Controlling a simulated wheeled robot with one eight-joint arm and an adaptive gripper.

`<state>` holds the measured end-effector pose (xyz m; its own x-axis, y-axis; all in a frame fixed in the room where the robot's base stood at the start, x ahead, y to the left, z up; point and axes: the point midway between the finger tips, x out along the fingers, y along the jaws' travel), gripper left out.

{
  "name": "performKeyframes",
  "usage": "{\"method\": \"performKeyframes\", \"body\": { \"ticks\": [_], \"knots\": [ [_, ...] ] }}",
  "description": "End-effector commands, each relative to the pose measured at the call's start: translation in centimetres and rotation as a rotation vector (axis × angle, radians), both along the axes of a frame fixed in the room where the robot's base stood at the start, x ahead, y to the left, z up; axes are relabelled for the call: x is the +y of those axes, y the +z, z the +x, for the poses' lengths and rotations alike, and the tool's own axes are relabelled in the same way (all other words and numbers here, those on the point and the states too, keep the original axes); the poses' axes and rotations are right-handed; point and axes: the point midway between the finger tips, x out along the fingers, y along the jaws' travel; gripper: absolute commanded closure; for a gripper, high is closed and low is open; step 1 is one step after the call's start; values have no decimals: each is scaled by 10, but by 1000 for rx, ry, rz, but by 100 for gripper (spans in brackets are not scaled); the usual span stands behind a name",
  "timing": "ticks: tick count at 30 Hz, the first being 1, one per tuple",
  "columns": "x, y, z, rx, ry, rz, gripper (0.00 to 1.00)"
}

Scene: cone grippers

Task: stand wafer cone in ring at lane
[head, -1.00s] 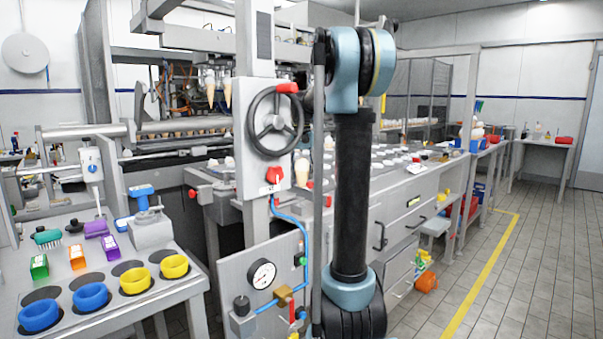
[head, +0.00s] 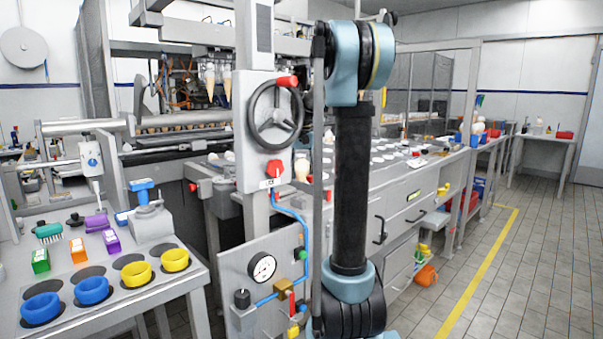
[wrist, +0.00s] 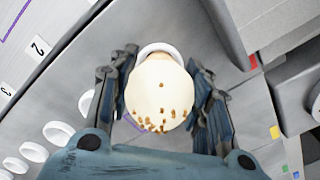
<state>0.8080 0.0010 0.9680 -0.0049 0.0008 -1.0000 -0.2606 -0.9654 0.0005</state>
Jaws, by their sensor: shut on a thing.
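In the wrist view a wafer cone's cream-coloured top (wrist: 160,92), sprinkled with brown bits, faces the camera. My gripper (wrist: 165,105) is shut on it, with dark fingers on its left and right sides. The wafer body points away and is hidden behind the top. A white round rim (wrist: 158,49) shows just behind the cone's far edge; I cannot tell whether the cone touches it. Several white rings (wrist: 58,132) run along the grey surface at the left. Lane labels such as 2 (wrist: 38,46) stand beside them. My gripper does not show in the head view.
Grey machine housings (wrist: 270,25) rise close at the upper right of the wrist view. In the head view a panel with a black handwheel (head: 275,120) stands in front of the long counter. Blue cups (head: 92,290) and yellow cups (head: 136,275) sit on the near-left table.

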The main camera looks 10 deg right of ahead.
Motion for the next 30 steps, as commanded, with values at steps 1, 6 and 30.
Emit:
{"method": "performKeyframes", "body": {
  "ticks": [1, 6, 30],
  "knots": [
    [0, -1, 0, 0, 0, 0, 65],
    [0, -5, 0, 0, 0, 0, 65],
    [0, 19, 0, 0, 0, 0, 32]
  ]
}}
